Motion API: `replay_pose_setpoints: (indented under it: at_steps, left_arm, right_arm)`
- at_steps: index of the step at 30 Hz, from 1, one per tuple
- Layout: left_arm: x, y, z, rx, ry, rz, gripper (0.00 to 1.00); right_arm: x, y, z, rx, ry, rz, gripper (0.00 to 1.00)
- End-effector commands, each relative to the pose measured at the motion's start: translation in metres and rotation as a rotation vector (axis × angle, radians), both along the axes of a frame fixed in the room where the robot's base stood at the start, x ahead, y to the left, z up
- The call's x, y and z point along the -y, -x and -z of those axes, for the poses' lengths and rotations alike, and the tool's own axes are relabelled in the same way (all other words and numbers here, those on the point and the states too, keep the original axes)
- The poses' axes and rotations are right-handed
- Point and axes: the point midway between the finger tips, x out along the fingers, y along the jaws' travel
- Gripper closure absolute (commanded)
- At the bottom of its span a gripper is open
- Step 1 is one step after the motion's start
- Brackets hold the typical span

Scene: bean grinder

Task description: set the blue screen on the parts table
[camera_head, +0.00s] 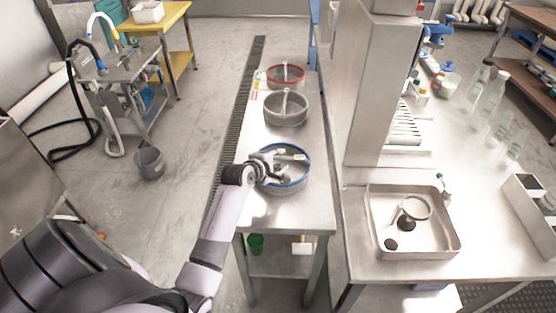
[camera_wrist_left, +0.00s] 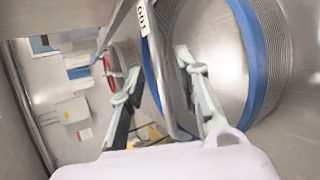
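The blue screen (camera_head: 290,187), a round steel sieve with a blue rim, sits at the near part of a narrow steel table (camera_head: 312,215). Its blue band (camera_wrist_left: 251,50) fills the right of the left wrist view. My left gripper (camera_head: 280,165) is over the screen and hides part of its inside. In the left wrist view its two fingers (camera_wrist_left: 160,78) are spread, with the screen's bar handle (camera_wrist_left: 166,75) between them. Gaps show beside the bar, so I see no firm grip. My right gripper is not in view.
A plain grey screen (camera_head: 286,108) and a red-rimmed screen (camera_head: 286,76) stand farther back on the narrow table. A steel column (camera_head: 375,100) rises to the right. The right-hand table holds a tray (camera_head: 440,248) and bottles (camera_head: 490,95). A bucket (camera_head: 150,162) stands on the floor.

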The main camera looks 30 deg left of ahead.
Motion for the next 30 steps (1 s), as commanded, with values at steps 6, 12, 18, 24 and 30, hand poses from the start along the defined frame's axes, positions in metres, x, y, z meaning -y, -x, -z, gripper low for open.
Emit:
replay_pose_setpoints:
  at_steps: [6, 12, 18, 24, 30]
  left_arm:
    - [0.001, 0.009, -0.007, 0.001, 0.001, -0.001, 0.7]
    - [0.003, 0.041, -0.024, 0.002, 0.0, -0.001, 0.7]
    - [0.006, 0.077, -0.043, 0.0, 0.0, -0.001, 0.7]
    - [0.008, 0.099, -0.056, 0.0, 0.001, 0.0, 0.7]
    - [0.008, 0.105, -0.06, 0.0, 0.001, 0.0, 0.7]
  right_arm:
    - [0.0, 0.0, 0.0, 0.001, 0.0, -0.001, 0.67]
    - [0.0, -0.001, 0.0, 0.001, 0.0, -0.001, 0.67]
    - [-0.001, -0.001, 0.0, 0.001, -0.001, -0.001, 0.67]
    - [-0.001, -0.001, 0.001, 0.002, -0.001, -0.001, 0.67]
    - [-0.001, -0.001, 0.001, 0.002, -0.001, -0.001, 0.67]
